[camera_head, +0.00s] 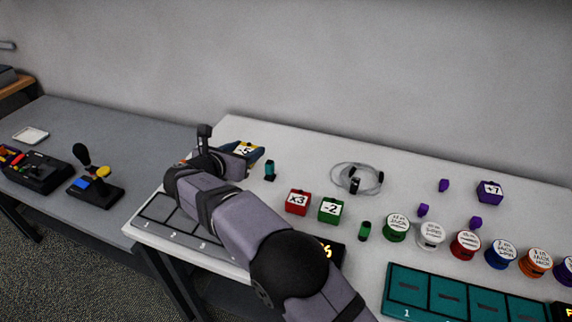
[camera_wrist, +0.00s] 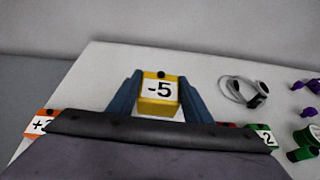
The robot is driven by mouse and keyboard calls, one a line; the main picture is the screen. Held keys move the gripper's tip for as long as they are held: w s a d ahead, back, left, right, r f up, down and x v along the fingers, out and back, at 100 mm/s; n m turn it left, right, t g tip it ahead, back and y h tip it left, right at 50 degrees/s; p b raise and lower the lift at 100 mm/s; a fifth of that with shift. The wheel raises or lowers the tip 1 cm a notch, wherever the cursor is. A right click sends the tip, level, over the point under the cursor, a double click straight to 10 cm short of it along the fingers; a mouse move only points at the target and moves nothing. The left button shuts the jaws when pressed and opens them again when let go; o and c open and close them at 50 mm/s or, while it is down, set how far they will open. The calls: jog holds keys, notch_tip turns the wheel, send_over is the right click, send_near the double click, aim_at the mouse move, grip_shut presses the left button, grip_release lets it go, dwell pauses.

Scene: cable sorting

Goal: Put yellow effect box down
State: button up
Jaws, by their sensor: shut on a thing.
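The yellow effect box (camera_wrist: 158,93), labelled -5, sits between the two blue fingers of my gripper (camera_wrist: 158,88) in the wrist view. In the head view the yellow box (camera_head: 245,149) shows only partly behind my gripper (camera_head: 240,152), at the back left of the white table. My gripper is shut on it. I cannot tell whether the box touches the table or is held just above it.
A red x3 box (camera_head: 297,202) and a green -2 box (camera_head: 330,209) stand right of my arm. An orange box (camera_wrist: 41,123) is at the left in the wrist view. A grey numbered tray (camera_head: 150,232) lies at the front left. A coiled cable (camera_head: 357,179) lies farther right.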

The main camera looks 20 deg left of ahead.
jog(key=w+d+r+m+h, duration=0.1)
jog(key=w+d+m+h, duration=0.1)
jog(key=w+d, duration=0.55)
jog(key=w+d+r+m+h, duration=0.15)
jog(key=w+d, duration=0.35)
jog(key=d, duration=0.5)
jog(key=n+y, duration=0.4)
send_over(303, 167)
jog(key=shift+f, duration=1.15)
jog(key=shift+d+f+b, duration=0.1)
jog(key=shift+f+b, duration=0.45)
jog(key=shift+f, duration=4.45)
jog(key=shift+f, duration=0.1)
jog(key=o, duration=1.2)
jog(key=shift+f, duration=0.1)
jog(key=shift+c, duration=0.2)
